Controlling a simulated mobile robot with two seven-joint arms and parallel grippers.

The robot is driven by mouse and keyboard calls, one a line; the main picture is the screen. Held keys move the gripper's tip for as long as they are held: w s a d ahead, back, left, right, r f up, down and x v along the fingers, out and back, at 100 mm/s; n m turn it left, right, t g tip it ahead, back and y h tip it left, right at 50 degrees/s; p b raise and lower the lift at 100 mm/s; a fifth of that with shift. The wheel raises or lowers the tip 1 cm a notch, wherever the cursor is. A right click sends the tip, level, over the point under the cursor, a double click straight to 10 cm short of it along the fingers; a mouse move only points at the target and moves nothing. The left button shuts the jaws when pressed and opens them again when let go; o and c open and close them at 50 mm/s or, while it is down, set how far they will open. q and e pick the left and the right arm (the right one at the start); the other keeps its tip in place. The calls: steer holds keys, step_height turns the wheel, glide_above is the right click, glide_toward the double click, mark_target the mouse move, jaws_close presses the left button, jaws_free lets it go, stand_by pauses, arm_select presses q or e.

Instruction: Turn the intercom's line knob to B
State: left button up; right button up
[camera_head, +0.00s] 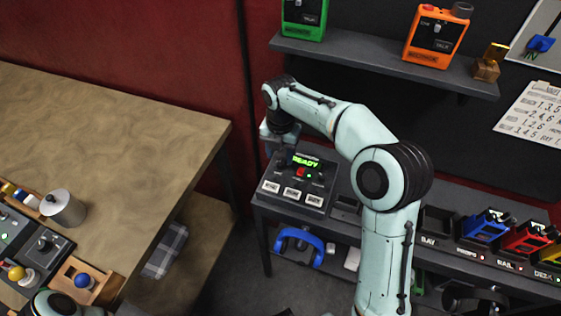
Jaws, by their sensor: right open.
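The intercom, as I take it, is the dark box (330,190) on the grey bench, with a green lit display reading READY (306,161). A small red control (301,172) and a green light sit below the display, and several white buttons line its front edge. I cannot make out the line knob or its letters; my right gripper and wrist cover the box's back left part. My right gripper (284,152) points down over that part, open. I cannot tell whether it touches anything. My left gripper does not show.
A shelf above holds a green radio (304,17) and an orange radio (437,36). Bays with blue (486,226) and red (524,238) devices stand to the right. A wooden table (100,130) lies left, with a metal cup (64,208) and control boxes.

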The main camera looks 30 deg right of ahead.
mark_target(281, 163)
steer(key=shift+f, duration=1.7)
jaws_close()
